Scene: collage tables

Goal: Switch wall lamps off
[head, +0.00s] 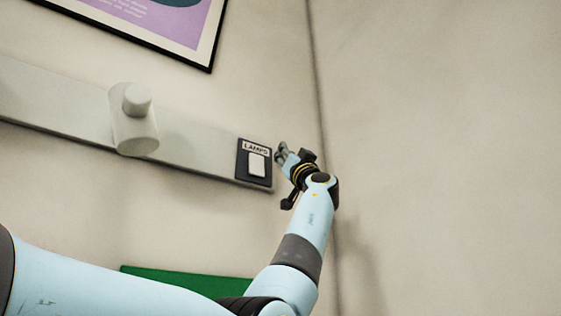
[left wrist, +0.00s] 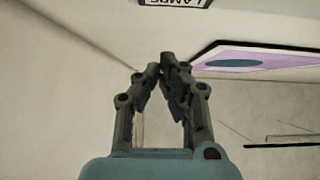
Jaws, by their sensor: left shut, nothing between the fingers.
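A dark switch plate (head: 241,168) with a "LAMPS" label and a white rocker (head: 257,164) is at the right end of a pale wall rail. In the left wrist view, part of the labelled plate (left wrist: 175,3) shows at the top edge; its rocker is out of frame. My left gripper (head: 280,151) is shut and empty, just right of the plate; I cannot tell whether it touches. Its fingertips (left wrist: 163,62) meet in the left wrist view. A white cylindrical wall fixture (head: 136,128), possibly a lamp, shows no clear glow. My right gripper is not in view.
The pale rail (head: 60,95) runs along the wall from the left. A framed purple picture (head: 178,26) hangs above; it also shows in the left wrist view (left wrist: 270,58). A wall corner is close right of my gripper. A green surface (head: 180,279) lies below.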

